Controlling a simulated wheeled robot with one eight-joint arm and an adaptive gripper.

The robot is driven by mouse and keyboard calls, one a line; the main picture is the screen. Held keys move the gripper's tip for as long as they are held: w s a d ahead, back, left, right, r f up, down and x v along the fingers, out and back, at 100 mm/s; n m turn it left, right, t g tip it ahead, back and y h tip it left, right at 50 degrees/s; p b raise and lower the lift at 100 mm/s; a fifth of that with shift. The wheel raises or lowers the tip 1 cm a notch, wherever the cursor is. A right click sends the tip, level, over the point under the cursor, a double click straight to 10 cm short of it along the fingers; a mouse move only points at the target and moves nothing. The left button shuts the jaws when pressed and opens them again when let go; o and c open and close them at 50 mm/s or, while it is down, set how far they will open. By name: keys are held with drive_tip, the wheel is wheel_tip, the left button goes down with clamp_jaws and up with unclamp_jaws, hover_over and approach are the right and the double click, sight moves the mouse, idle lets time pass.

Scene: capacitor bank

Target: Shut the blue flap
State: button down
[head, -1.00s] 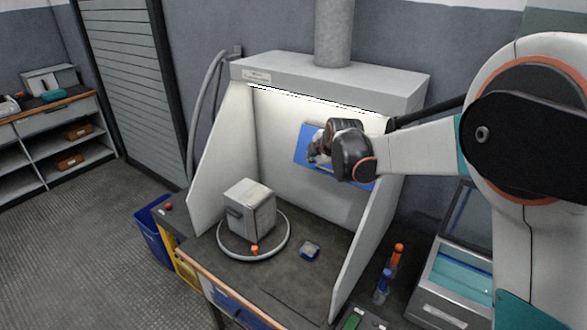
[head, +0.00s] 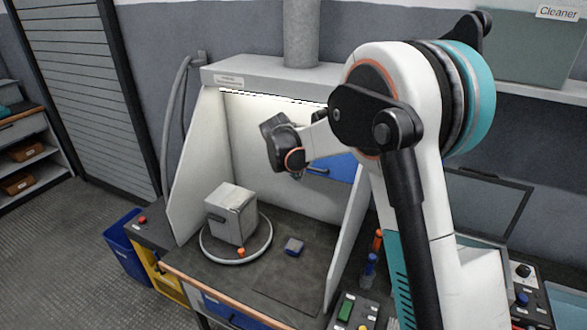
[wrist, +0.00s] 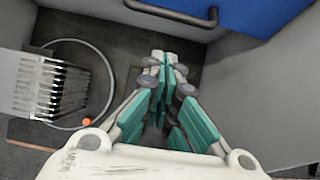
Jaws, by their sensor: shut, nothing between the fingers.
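The blue flap (head: 343,168) is on the booth's back wall, partly hidden behind my arm in the head view. Its dark bar handle (head: 317,170) shows at its left part. In the wrist view the blue flap (wrist: 245,14) fills the top right, with the handle (wrist: 172,12) along the top, beyond the fingertips. I cannot tell the flap's exact angle. My gripper (head: 297,176) is in front of the flap's left side, apart from the handle as far as I can see. In the wrist view the gripper (wrist: 165,62) has its teal fingers together and empty, pointing towards the booth floor.
A pale box (head: 232,214) stands on a round turntable (head: 206,250) below left of my gripper.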

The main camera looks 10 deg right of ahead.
drive_tip(key=shift+w+d+f+b, duration=0.15)
drive_tip(key=shift+w+d+f, duration=0.3)
drive_tip(key=shift+w, duration=0.25)
drive_tip(key=shift+w+d+f+b, duration=0.1)
drive_tip(key=shift+w+d+f, duration=0.35)
drive_tip(key=shift+w, duration=0.2)
drive_tip(key=shift+w+d+f+b, duration=0.15)
drive_tip(key=shift+w+d+f, duration=0.2)
drive_tip(key=shift+w+d, duration=0.3)
drive_tip(key=shift+a, duration=0.1)
drive_tip(key=w+d+f+t+h+b, duration=0.2)
drive_tip(key=w+f+t+b, duration=0.1)
drive_tip(key=w+f+b, duration=0.1)
drive_tip(key=shift+d+f+b, duration=0.35)
drive_tip(key=shift+d+b, duration=0.05)
drive_tip(key=shift+b, duration=0.1)
